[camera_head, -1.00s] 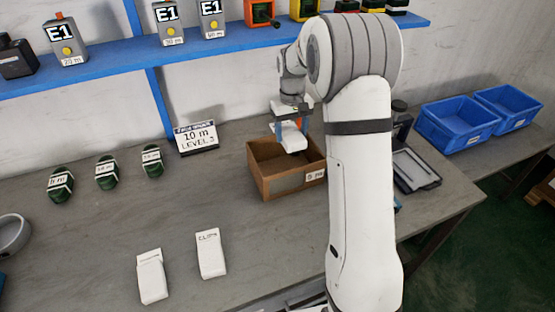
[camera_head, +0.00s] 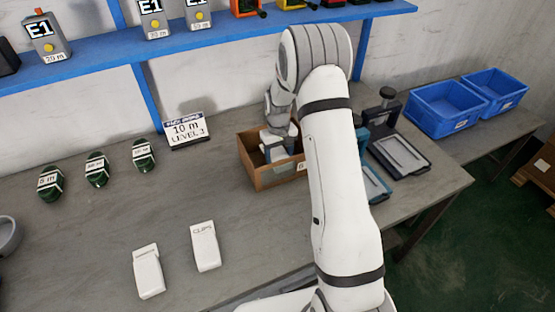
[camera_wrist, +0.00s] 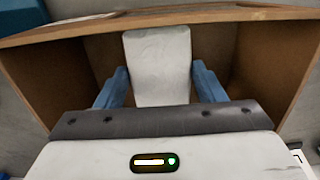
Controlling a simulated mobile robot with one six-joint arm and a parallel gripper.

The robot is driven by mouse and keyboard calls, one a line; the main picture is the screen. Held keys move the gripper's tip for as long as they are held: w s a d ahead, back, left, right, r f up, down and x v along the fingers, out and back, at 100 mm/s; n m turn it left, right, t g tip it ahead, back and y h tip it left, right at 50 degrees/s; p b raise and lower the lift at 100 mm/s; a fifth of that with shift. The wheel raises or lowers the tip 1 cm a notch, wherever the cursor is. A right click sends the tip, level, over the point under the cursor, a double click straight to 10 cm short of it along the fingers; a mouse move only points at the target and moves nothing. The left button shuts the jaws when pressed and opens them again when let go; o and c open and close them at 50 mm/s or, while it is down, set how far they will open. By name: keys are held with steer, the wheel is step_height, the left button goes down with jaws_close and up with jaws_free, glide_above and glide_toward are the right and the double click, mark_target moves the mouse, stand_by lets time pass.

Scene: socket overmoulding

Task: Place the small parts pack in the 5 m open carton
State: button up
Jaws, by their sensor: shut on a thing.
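The small parts pack (camera_wrist: 160,62) is a white packet held between the blue fingers of my gripper (camera_wrist: 158,88) in the wrist view. My gripper is shut on it, inside the walls of the open brown carton (camera_wrist: 270,45). In the head view the carton (camera_head: 272,182) stands on the grey bench, and my gripper (camera_head: 278,148) reaches down into it. My arm hides part of the carton and its label. Whether the pack touches the carton floor I cannot tell.
Two white packs, one marked CLIPS (camera_head: 205,247) and another (camera_head: 148,272), lie on the bench. Several green coils (camera_head: 96,170) lie at left. A 10 m sign (camera_head: 187,130) stands behind. Blue bins (camera_head: 447,110) are at right. A blue shelf (camera_head: 200,42) runs above.

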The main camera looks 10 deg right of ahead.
mark_target(279, 156)
steer(key=shift+f, duration=1.75)
steer(key=o, duration=1.1)
steer(key=shift+r, duration=0.15)
steer(key=r, duration=0.8)
steer(key=r+b, duration=0.1)
steer(key=r, duration=0.2)
steer(key=shift+w+r, duration=0.25)
steer(key=shift+r, duration=0.15)
steer(key=s+r+m+t, duration=0.1)
steer(key=s+r, duration=0.7)
steer(key=s, duration=0.3)
steer(key=s+r+m+t, duration=0.1)
steer(key=s+r+t, duration=0.1)
steer(key=s+r, duration=0.75)
steer(key=shift+t, duration=0.3)
steer(key=s, duration=0.3)
steer(key=s+a+f, duration=0.1)
steer(key=s, duration=0.7)
steer(key=shift+s+a+f, duration=0.25)
